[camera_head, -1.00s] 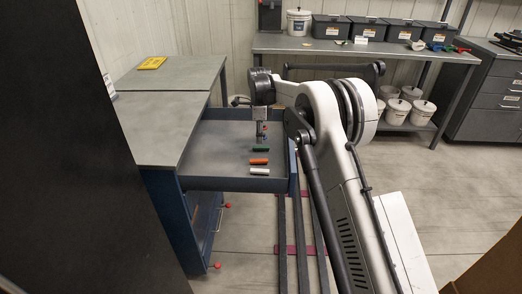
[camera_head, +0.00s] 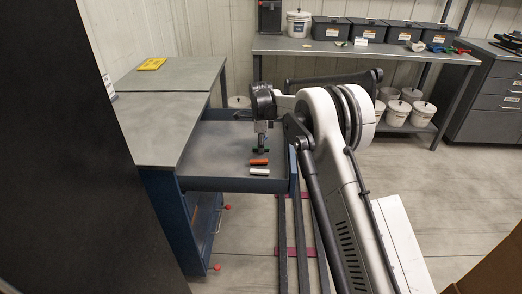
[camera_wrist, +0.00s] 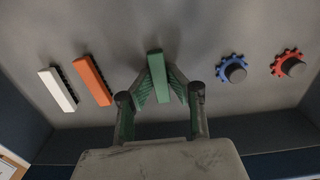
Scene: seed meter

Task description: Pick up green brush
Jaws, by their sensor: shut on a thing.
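The green brush (camera_wrist: 156,70) stands between the two fingers of my gripper (camera_wrist: 158,88) in the wrist view, with a finger against each side. My gripper is shut on it. In the head view my gripper (camera_head: 262,148) is low over the open drawer and hides the green brush. The brush seems to be at or very near the drawer floor; I cannot tell whether it is lifted.
An orange brush (camera_wrist: 92,80) and a white brush (camera_wrist: 57,89) lie to the left in the wrist view. A blue gear knob (camera_wrist: 232,68) and a red gear knob (camera_wrist: 287,63) are to the right. The drawer walls (camera_head: 235,185) surround them.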

